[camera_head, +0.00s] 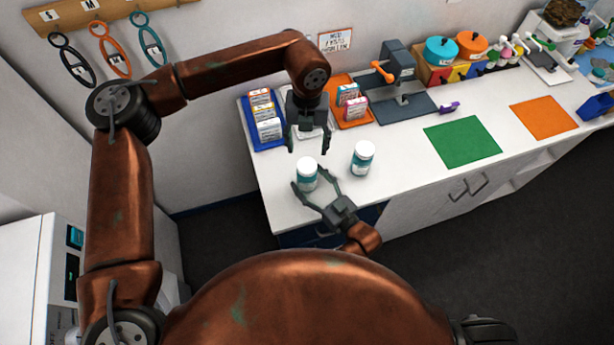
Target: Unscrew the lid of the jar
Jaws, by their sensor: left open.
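A white-lidded jar with a teal label (307,177) stands upright near the counter's left end, its lid on. A second, similar jar (362,159) stands upright to its right, also with its lid on. My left gripper (308,147) points down above and just behind the first jar; its fingers are spread and empty. My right gripper (312,181) reaches in from the front, low down, with its fingers apart on either side of the first jar. One finger crosses in front of the jar's base. I cannot tell whether they press on it.
A blue tray (247,127) and an orange tray (349,122) with small boxes lie at the back. A grey press-like stand (401,80) is right of them. A green mat (462,141) and an orange mat (543,116) lie further right. The counter around the second jar is clear.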

